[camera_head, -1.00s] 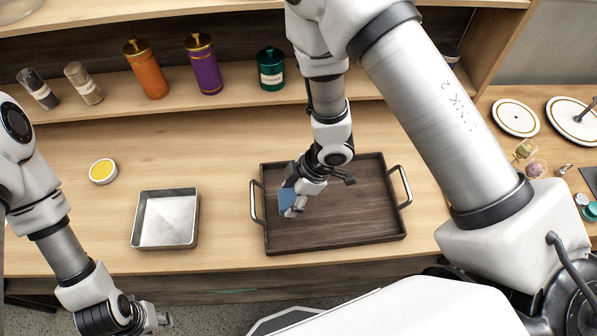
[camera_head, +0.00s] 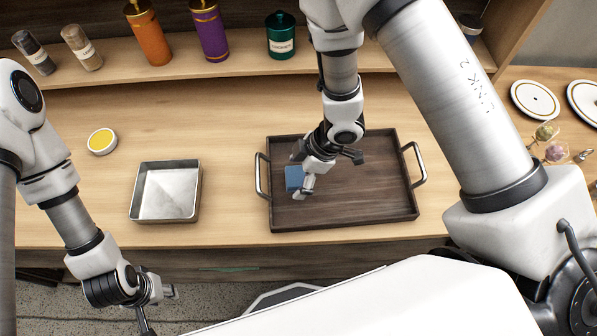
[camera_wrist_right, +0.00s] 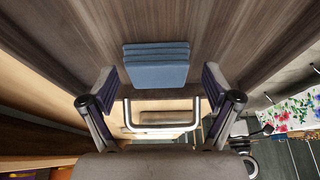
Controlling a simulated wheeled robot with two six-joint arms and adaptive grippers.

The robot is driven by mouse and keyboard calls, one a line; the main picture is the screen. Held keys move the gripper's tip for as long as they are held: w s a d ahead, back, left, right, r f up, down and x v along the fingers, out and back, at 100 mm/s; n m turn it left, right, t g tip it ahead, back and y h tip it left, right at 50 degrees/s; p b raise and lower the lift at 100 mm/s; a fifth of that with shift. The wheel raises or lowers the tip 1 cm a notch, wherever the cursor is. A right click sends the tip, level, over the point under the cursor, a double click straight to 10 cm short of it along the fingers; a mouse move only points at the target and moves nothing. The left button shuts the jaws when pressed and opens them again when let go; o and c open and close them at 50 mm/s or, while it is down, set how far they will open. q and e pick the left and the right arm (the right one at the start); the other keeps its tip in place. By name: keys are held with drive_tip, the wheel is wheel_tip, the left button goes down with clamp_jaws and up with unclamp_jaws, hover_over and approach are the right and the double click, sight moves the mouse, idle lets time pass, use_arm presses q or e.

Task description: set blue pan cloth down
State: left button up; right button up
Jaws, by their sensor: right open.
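The blue pan cloth (camera_head: 293,178), a small folded stack, lies on the left part of the dark wooden tray (camera_head: 370,205). In the right wrist view the cloth (camera_wrist_right: 156,66) rests flat on the tray boards, its layers showing. My right gripper (camera_head: 302,171) is open, just to the right of the cloth in the head view. In the wrist view its fingers stand apart on both sides, with clear gaps to the cloth. My left gripper (camera_head: 158,306) is open and empty, low at the counter's front left.
The tray has metal handles at both ends. Jars and shakers line the back shelf. Plates (camera_head: 535,99) lie at the far right. The counter between pan and tray is free.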

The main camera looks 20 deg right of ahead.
drive_tip(key=shift+d+r, duration=0.15)
drive_tip(key=shift+r, duration=0.2)
drive_tip(key=p+v, duration=0.2)
drive_tip(key=v, duration=0.9)
drive_tip(key=shift+r, duration=0.2)
